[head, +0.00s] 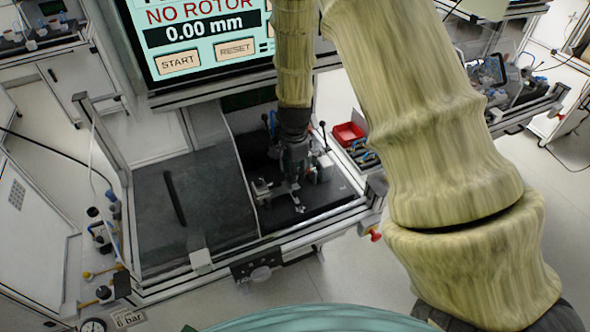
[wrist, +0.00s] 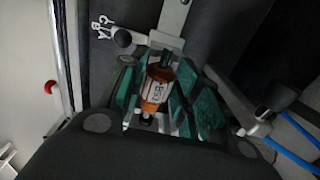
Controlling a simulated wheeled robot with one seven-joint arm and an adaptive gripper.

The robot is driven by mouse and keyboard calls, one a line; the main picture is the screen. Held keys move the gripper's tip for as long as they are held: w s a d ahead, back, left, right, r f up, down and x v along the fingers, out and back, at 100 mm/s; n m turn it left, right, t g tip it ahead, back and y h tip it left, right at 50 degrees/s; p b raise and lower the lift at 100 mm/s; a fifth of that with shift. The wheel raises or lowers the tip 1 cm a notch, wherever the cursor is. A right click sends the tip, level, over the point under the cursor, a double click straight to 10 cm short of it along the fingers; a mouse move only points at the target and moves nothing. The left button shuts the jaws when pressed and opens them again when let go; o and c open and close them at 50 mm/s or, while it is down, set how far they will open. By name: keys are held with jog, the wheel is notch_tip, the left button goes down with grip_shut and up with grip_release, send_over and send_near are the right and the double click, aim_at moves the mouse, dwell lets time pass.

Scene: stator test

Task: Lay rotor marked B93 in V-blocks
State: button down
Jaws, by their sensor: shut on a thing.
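My gripper (head: 293,178) is over the dark bed of the test bench in the head view. In the wrist view its green-padded fingers (wrist: 156,92) are shut on a rotor (wrist: 155,87). The rotor has copper-orange ends and a white label that appears to read B93. Its dark shaft shows at both ends. In the head view the rotor is hidden by my gripper. Light metal fixture parts (head: 262,189) stand beside my gripper on the bed. The V-blocks are mostly hidden, and I cannot tell whether the rotor touches them.
A screen (head: 207,40) behind the bench reads NO ROTOR and 0.00 mm, with START and RESET. A dark grey cover (head: 200,205) lies left of the bed. A red bin (head: 348,133) stands to the right. In the wrist view, blue hoses (wrist: 296,143) run at the right.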

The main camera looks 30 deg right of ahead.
jog(key=shift+s+a+f, duration=0.15)
jog(key=shift+s+f, duration=0.45)
jog(key=shift+f, duration=0.35)
jog(key=c, duration=1.3)
grip_release()
jog(key=o, duration=0.3)
jog(key=shift+w+f, duration=0.25)
jog(key=shift+w, duration=0.05)
jog(key=shift+o, duration=0.3)
jog(key=shift+w+d+f, duration=0.25)
jog(key=shift+w+d, duration=0.05)
jog(key=shift+w, duration=0.35)
jog(key=shift+s+a+r, duration=0.1)
jog(key=shift+s+r, duration=0.4)
jog(key=shift+r, duration=0.1)
jog(key=shift+w+f, duration=0.2)
jog(key=shift+w, duration=0.1)
jog(key=shift+r, duration=0.1)
jog(key=shift+s, duration=0.1)
jog(key=shift+r, duration=0.15)
